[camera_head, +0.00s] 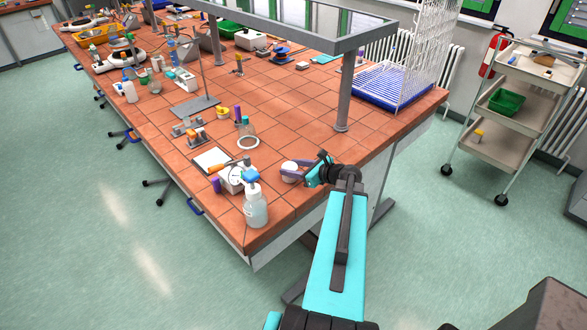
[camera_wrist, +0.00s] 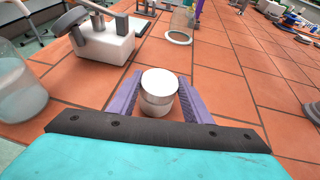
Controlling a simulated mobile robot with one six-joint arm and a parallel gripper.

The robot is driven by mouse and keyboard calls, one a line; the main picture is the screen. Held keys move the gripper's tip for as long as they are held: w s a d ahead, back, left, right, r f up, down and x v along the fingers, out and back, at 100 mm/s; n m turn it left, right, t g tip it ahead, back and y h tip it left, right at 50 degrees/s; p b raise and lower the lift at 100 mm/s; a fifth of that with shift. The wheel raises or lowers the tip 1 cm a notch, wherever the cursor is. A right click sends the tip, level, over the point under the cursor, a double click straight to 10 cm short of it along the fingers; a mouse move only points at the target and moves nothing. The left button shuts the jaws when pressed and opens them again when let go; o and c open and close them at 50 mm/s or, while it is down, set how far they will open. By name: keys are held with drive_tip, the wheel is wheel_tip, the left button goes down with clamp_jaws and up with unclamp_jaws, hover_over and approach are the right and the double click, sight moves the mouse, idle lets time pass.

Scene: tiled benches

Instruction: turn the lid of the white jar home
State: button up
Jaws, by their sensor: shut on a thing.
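The white jar (camera_wrist: 156,106) stands upright on the tiled bench in the wrist view, with its pale round lid (camera_wrist: 160,82) on top. It also shows as a small white shape at the bench's near corner in the head view (camera_head: 290,168). My gripper (camera_wrist: 158,98) has its purple fingers on either side of the jar, shut on it near the lid. In the head view my gripper (camera_head: 303,172) reaches in from the right. I cannot tell whether the lid sits fully down, and the jar's lower part is partly hidden.
A wash bottle (camera_head: 255,207) with a blue top stands left of the jar at the bench edge. A white balance-like device (camera_wrist: 97,45) is behind it. A ring (camera_wrist: 178,37) lies farther back. A grey post (camera_head: 344,95) rises behind my gripper. Bare tiles lie right of the jar.

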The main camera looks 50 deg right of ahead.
drive_tip(key=shift+a+f+m+h, duration=0.1)
drive_tip(key=shift+a+m+h, duration=0.05)
drive_tip(key=shift+m+h, duration=0.4)
drive_tip(key=shift+a+f+m+h, duration=0.15)
drive_tip(key=shift+m+h, duration=0.2)
drive_tip(key=shift+h, duration=0.3)
drive_tip(key=shift+r+m+h, duration=0.1)
drive_tip(key=shift+m+h, duration=0.2)
drive_tip(key=shift+h, duration=0.1)
drive_tip(key=shift+d, duration=0.1)
drive_tip(key=o, duration=1.8)
drive_tip(key=shift+r, duration=0.1)
